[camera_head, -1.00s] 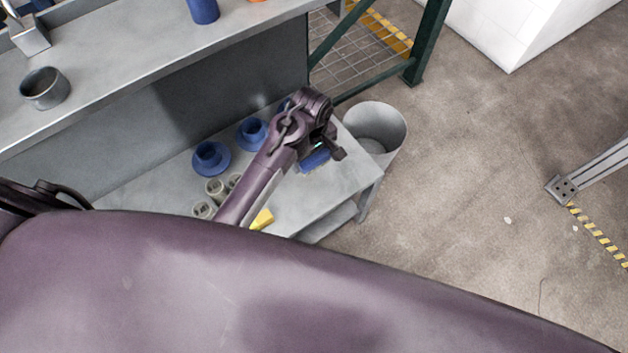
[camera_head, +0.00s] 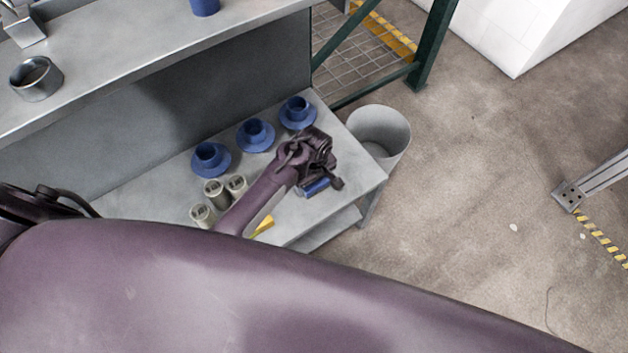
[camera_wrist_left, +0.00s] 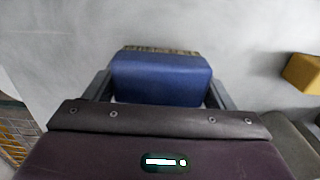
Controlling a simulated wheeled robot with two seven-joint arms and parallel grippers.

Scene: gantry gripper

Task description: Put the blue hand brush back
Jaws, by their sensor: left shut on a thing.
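The blue hand brush (camera_head: 316,187) is at the right part of the lower grey bench, partly hidden by my left gripper (camera_head: 322,184). In the left wrist view the brush's blue body (camera_wrist_left: 160,78) sits between the two fingers of my left gripper (camera_wrist_left: 160,92), which is shut on it. A strip of brownish bristles (camera_wrist_left: 160,48) shows along its far edge. I cannot tell whether the brush touches the bench top. My right gripper does not show.
Blue cups on saucers (camera_head: 255,134) stand in a row behind my arm. Several pale cylindrical parts (camera_head: 215,191) and a yellow block (camera_head: 263,225) are near my forearm. A grey bin (camera_head: 380,132) stands right of the bench (camera_head: 352,176). A raised shelf (camera_head: 120,62) lies behind.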

